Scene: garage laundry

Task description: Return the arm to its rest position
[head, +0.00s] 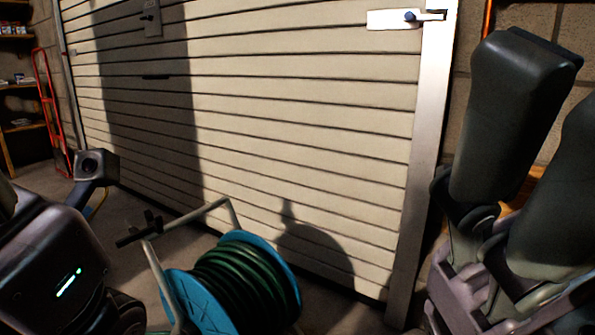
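My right gripper (548,118) is large and close at the right edge of the head view. Its two dark, padded fingers point up and stand apart, with background showing through the narrow gap. I see nothing between them. The far finger is cut off by the picture edge. Part of my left arm (68,270), a dark housing with a green light, fills the lower left corner. I cannot make out the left gripper's fingers there.
A blue hose reel (218,288) with green hose and a metal handle stands on the floor between my arms. A cream slatted garage door (290,120) spans the back. A red hand truck (47,105) and shelves (20,125) are at far left.

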